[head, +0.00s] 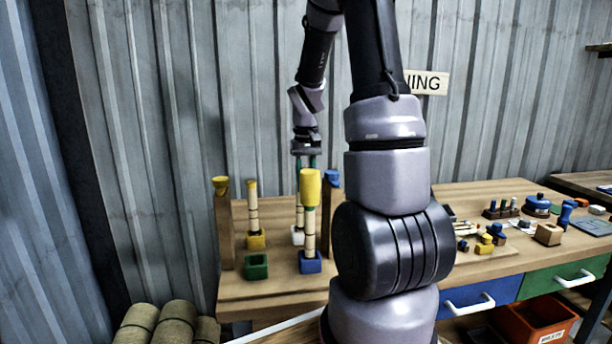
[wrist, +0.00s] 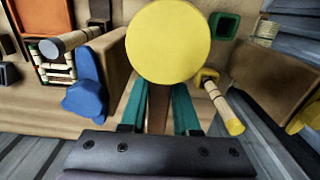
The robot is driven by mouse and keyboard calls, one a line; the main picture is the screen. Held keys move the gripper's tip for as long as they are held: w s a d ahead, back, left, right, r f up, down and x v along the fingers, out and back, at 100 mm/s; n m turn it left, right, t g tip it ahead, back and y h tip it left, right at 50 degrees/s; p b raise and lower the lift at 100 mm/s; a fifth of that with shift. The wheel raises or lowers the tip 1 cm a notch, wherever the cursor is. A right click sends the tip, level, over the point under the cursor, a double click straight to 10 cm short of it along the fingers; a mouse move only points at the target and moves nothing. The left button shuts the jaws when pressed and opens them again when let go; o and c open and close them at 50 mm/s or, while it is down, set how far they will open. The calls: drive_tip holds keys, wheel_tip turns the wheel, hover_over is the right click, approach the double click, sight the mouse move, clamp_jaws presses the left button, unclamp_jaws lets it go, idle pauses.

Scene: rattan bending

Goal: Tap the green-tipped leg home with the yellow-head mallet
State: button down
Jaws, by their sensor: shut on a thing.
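My gripper (head: 305,162) is shut on the brown handle (wrist: 158,108) of the yellow-head mallet, with the handle between its teal fingers. The yellow mallet head (head: 310,188) hangs below the fingers; in the wrist view the round yellow face (wrist: 168,42) fills the upper middle. In the head view, a pale leg (head: 310,232) stands upright in a blue socket block (head: 310,263) directly below the head. A small green band shows at its top, mostly covered by the head. I cannot tell whether head and leg touch. The wrist view does not show this leg clearly.
A yellow-tipped leg (head: 253,212) stands in a yellow block (head: 255,240), left of the mallet. A green block (head: 256,266) stands empty in front. Another leg in a white block (head: 298,237) is close behind. Wooden posts flank them. Small parts crowd the bench's right.

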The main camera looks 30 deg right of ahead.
drive_tip(key=shift+r, duration=1.8)
drive_tip(key=shift+r, duration=2.55)
